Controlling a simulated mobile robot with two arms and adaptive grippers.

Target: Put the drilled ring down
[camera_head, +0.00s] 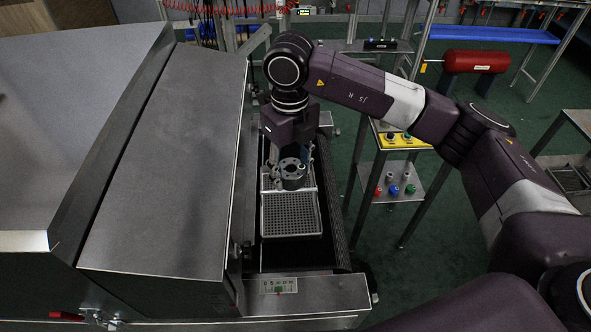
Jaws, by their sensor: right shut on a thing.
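The grey metal drilled ring (293,184) is at the end of my right arm, with small holes in its upper face. My right gripper (291,155) points down and is shut on the ring, its fingers partly hidden by the wrist. The ring shows over the far part of a light perforated tray (291,216) on the dark conveyor belt. I cannot tell whether the ring touches the tray. The near part of the tray is bare. My left gripper is not in view.
The large grey dryer housing (165,150) stands close on the left of the belt. A dark side rail (332,205) runs along its right. A small stand (398,180) with coloured knobs stands to the right. The conveyor's near end (310,298) has a metal cover.

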